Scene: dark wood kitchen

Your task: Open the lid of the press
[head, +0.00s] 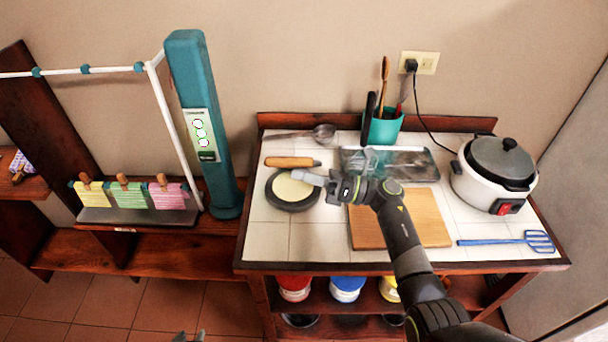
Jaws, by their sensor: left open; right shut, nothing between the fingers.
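A round dark grey piece (273,197), which I take to be the press, lies on the white tiled top, at the left. A pale cream disc (293,190) shows on it. I cannot make out a separate raised lid or hinge. My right gripper (312,179) is shut and empty. Its light grey fingers reach over the right rear part of the round piece and hide some of it; whether they touch is unclear. The grey tips of my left gripper (189,337) show at the bottom edge, open and far from the counter.
A wooden-handled tool (290,162) lies just behind the round piece. A wooden board (430,220), metal tray (415,165), teal utensil cup (383,130), rice cooker (486,182) and blue spatula (500,242) occupy the counter. A teal column (205,100) stands left. The front-left tiles are clear.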

